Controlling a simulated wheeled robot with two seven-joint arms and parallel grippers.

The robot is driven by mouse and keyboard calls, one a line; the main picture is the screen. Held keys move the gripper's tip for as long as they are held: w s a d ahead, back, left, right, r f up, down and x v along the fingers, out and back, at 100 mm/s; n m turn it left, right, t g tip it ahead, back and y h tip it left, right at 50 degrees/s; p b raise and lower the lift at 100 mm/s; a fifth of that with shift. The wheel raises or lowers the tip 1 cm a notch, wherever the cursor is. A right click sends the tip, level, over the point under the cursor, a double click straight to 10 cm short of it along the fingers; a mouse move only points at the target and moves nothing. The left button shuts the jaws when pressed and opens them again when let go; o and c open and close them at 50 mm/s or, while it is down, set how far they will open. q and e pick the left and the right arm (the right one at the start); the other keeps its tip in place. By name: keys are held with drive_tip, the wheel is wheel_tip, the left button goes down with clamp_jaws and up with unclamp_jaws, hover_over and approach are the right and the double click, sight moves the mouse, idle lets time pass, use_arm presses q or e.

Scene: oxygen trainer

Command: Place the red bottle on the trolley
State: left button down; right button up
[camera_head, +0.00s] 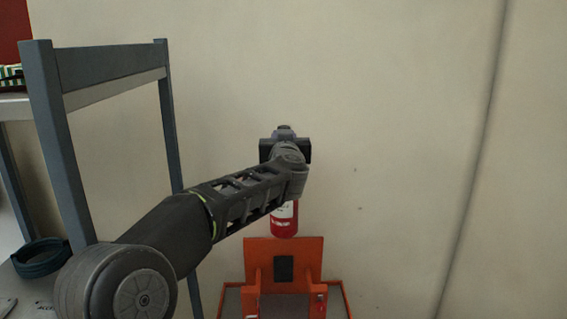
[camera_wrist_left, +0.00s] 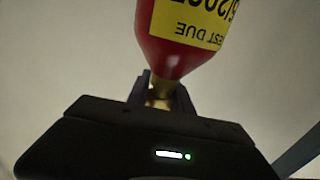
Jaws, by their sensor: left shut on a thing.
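The red bottle (camera_head: 284,222) hangs below my left gripper (camera_head: 285,137) in the head view, above the orange trolley (camera_head: 312,250). A gap cannot be clearly judged between the bottle's lower end and the trolley. In the left wrist view, the red bottle (camera_wrist_left: 170,55) has a yellow label and a brass neck. My left gripper (camera_wrist_left: 160,95) is shut on the bottle at its neck. My left arm hides the bottle's upper part in the head view. The right gripper is not in view.
A grey metal frame (camera_head: 62,150) with a shelf stands at the left, close to my left arm. A dark green coil (camera_head: 42,257) lies on a lower surface there. A plain wall (camera_head: 400,120) is behind the trolley. The space right of the trolley looks clear.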

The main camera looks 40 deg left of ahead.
sight(284, 230)
use_arm(q)
wheel_tip(284, 230, down, 22)
drive_tip(key=b, duration=0.3)
drive_tip(key=shift+r+b, duration=0.25)
drive_tip(key=shift+b, duration=0.15)
drive_tip(key=shift+f, duration=0.5)
wheel_tip(284, 230, down, 4)
drive_tip(key=shift+f, duration=0.1)
drive_tip(key=c, duration=1.5)
unclamp_jaws()
drive_tip(key=shift+f, duration=0.3)
drive_tip(key=shift+c, duration=0.2)
drive_tip(key=o, duration=0.4)
